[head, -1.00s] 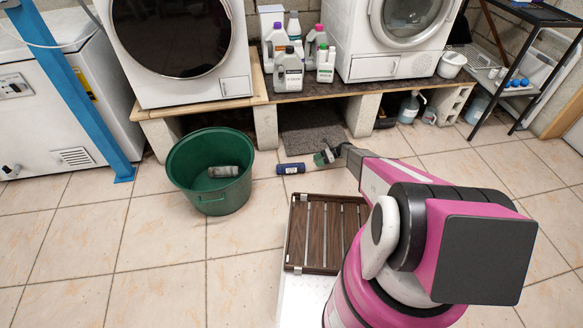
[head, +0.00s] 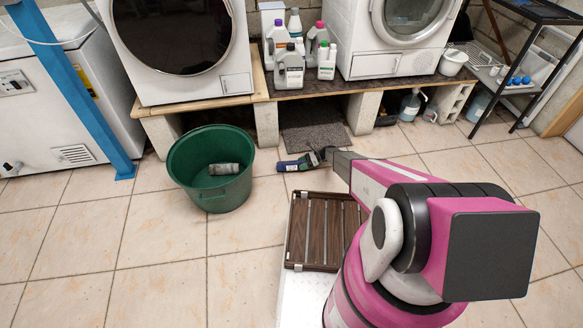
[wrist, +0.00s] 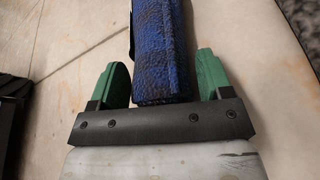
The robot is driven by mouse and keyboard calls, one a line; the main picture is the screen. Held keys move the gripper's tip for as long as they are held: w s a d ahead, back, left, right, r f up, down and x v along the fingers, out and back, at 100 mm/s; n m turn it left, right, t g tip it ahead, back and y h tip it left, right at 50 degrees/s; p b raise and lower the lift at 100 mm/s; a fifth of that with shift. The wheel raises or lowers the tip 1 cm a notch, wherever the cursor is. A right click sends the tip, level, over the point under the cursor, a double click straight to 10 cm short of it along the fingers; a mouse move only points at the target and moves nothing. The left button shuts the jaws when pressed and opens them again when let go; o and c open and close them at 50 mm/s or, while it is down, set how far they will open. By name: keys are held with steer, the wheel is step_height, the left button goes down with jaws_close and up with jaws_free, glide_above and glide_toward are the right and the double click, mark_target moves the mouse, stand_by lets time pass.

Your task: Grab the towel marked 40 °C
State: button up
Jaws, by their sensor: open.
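A rolled dark blue towel (head: 288,166) lies on the tiled floor to the right of the green tub. My gripper (wrist: 163,62) is open around the towel's near end, one finger on each side, with a visible gap at the right finger. In the head view my gripper (head: 308,160) is low at the towel's right end. A grey rolled cloth (head: 223,169) lies inside the tub. I cannot read a 40 °C mark on either.
The green tub (head: 210,195) stands close to the left of the towel. A grey mat (head: 314,137) lies behind it under the wooden bench (head: 330,90) with bottles and washing machines. A brown slatted rack (head: 325,230) is nearer me. Floor at the front left is clear.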

steer(key=c, duration=0.8)
steer(key=shift+o, duration=0.2)
steer(key=shift+r, duration=0.1)
